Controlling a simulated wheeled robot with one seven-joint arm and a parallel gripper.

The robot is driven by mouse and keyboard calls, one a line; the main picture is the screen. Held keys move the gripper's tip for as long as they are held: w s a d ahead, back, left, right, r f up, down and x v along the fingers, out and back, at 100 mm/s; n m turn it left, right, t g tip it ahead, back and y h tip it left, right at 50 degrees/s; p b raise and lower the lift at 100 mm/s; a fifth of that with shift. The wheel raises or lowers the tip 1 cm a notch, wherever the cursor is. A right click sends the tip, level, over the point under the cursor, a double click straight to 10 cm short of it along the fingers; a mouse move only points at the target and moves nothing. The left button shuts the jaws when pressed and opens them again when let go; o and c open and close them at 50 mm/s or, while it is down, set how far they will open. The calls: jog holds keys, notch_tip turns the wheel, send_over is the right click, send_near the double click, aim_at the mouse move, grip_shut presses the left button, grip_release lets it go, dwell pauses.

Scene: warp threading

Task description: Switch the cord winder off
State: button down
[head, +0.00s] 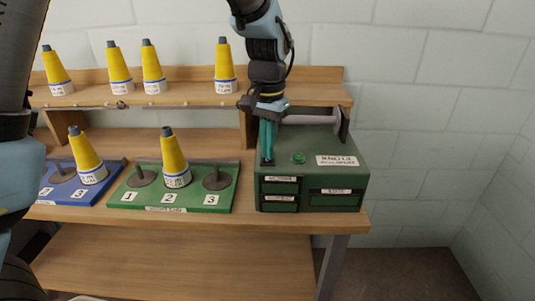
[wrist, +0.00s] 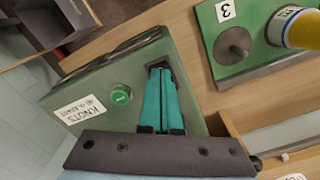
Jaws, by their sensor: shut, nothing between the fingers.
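A dark green box (head: 325,144), which looks like the cord winder, stands at the right end of the workbench. A round green button (head: 299,158) sits on its top; it also shows in the wrist view (wrist: 121,94). A white label (head: 336,161) lies to the right of the button. My gripper (head: 267,158) points down at the left part of the box top, left of the button. Its teal fingers are shut and empty in the wrist view (wrist: 158,70). A small dark part shows at the fingertips; the fingers partly hide it, and I cannot tell its position or whether they touch it.
A grey bar with a dark end plate (head: 344,123) rises behind the box top. A green board (head: 195,200) with a yellow cone (head: 175,160) stands to the left, a blue board (head: 75,191) farther left. Several cones line the shelf (head: 190,97). Right of the bench is free.

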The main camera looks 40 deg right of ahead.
notch_tip(320, 180, up, 7)
jog(key=p, duration=0.5)
jog(key=shift+f, duration=0.2)
dwell(0.4)
jog(key=w+a+n, duration=0.4)
jog(key=w+a, duration=0.5)
jog(key=a, duration=0.3)
jog(key=a+f+n+t, duration=0.1)
jog(key=a+n, duration=0.7)
jog(key=a, duration=2.1)
jog(key=shift+f+n+t, duration=0.3)
jog(key=shift+f+n, duration=0.1)
jog(key=shift+f, duration=0.1)
